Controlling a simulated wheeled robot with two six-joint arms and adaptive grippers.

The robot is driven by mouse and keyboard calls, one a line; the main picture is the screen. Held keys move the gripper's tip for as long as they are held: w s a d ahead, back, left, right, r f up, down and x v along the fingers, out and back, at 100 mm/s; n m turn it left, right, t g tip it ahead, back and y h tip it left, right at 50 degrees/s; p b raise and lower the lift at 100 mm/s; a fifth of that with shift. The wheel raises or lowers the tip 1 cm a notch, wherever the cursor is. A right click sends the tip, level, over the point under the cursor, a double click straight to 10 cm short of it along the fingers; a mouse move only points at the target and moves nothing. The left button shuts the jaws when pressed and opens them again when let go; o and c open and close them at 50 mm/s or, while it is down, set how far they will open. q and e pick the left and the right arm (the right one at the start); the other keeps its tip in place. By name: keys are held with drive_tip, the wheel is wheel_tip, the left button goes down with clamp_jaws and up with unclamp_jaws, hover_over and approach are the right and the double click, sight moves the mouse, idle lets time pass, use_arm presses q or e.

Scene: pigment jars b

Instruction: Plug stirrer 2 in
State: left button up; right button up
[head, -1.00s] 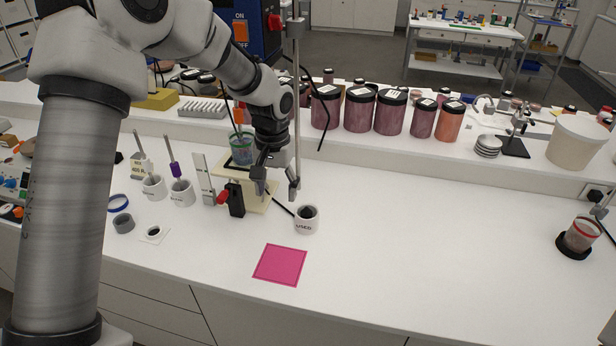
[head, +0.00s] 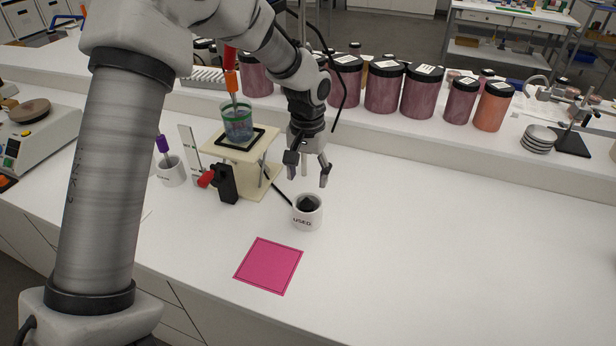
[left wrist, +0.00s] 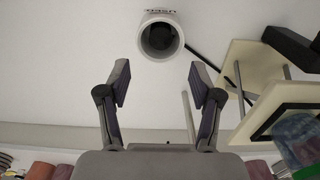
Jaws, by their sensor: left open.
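My left gripper (head: 307,172) is open and empty, pointing down above and slightly behind the white cup marked USED (head: 307,219). In the left wrist view the open fingers (left wrist: 158,80) are apart and the cup (left wrist: 160,36) lies beyond them, its inside dark. A pale stand (head: 262,170) left of the gripper carries a green-rimmed beaker (head: 237,127) with an orange-handled tool in it. A black cord or rod (head: 283,193) runs from the stand towards the cup; its end is hidden. I cannot tell which thing is stirrer 2, and I see no clear plug or socket.
A black block with a red knob (head: 225,183) stands before the stand. A white cup with a purple-handled tool (head: 171,170) is further left. A pink square (head: 269,265) lies in front. Large jars (head: 384,88) line the raised ledge behind. The counter on the right is clear.

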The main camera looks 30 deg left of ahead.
sight(307, 203)
use_arm(q)
drive_tip(key=f, duration=0.4)
drive_tip(key=f+p, duration=0.1)
drive_tip(key=f, duration=0.1)
drive_tip(key=shift+s+f, duration=0.15)
drive_tip(key=shift+s, duration=0.1)
drive_tip(key=shift+w+f, duration=0.2)
drive_tip(key=shift+f, duration=0.1)
drive_tip(key=shift+s+r, duration=0.1)
drive_tip(key=shift+s, duration=0.1)
clamp_jaws()
drive_tip(key=c, duration=0.7)
unclamp_jaws()
clamp_jaws()
drive_tip(key=shift+w+r+p, duration=0.15)
drive_tip(key=shift+r+p, duration=0.8)
drive_tip(key=shift+p, duration=0.1)
wheel_tip(307, 203, up, 5)
drive_tip(key=p, duration=0.4)
drive_tip(key=shift+r+p, duration=0.1)
drive_tip(key=shift+p, duration=0.25)
